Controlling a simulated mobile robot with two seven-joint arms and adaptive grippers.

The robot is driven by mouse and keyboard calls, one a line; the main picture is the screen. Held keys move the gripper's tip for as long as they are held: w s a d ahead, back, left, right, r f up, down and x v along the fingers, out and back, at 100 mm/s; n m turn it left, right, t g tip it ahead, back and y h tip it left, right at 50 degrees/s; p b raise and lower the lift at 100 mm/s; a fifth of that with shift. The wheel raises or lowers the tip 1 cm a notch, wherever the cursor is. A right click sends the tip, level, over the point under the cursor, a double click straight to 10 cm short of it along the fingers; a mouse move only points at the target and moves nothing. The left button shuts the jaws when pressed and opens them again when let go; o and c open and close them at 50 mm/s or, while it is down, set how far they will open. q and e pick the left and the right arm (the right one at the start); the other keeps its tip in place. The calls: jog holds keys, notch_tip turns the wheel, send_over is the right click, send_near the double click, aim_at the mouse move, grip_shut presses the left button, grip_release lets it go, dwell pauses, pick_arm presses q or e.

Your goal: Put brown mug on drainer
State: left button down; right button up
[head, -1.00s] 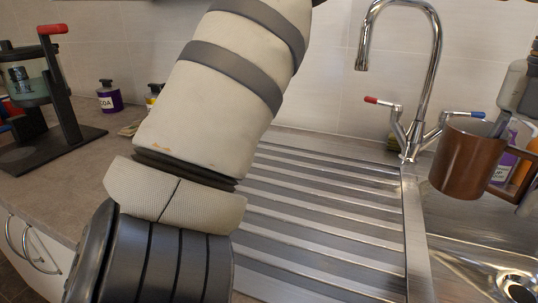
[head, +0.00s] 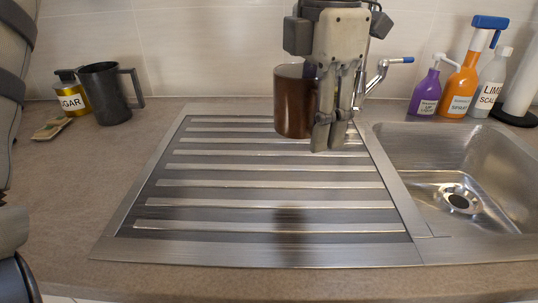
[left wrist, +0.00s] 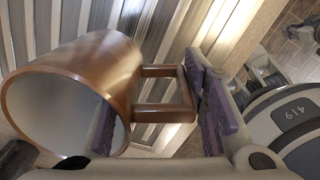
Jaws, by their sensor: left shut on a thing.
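The brown mug (head: 293,105) hangs in the air over the back part of the ribbed steel drainer (head: 215,246) in the head view. My left gripper (head: 331,145) points down and is shut on the mug's handle, on the right side of the mug. A dark shadow lies on the drainer's front part. In the left wrist view the mug (left wrist: 105,75) is at the left with its open rim facing the lower left, and its squarish handle reaches between the purple finger pads of the left gripper (left wrist: 205,105). My right gripper is out of view.
The sink basin (head: 490,160) is right of the drainer. The tap (head: 375,75) is behind the gripper, partly hidden. Purple, orange and grey bottles (head: 460,85) stand behind the sink. The drainer surface is clear.

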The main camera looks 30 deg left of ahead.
aim_at(282, 89)
pick_arm(q)
jog(key=a+f, duration=0.2)
jog(key=w+a+f, duration=0.1)
jog(key=a+f, duration=0.1)
jog(key=w+a+f, duration=0.1)
jog(key=a+f, duration=0.1)
jog(key=shift+a+f+b, duration=0.3)
jog(key=shift+f, duration=0.1)
jog(key=f, duration=0.3)
jog(key=shift+w+a+f, duration=0.1)
jog(key=shift+a+f, duration=0.05)
jog(key=shift+a, duration=0.05)
jog(key=c, duration=1)
grip_release()
jog(key=shift+f, duration=0.1)
notch_tip(282, 89, up, 12)
jog(key=shift+d+r+p, duration=0.1)
jog(key=shift+r+p, duration=0.1)
jog(key=shift+p, duration=0.1)
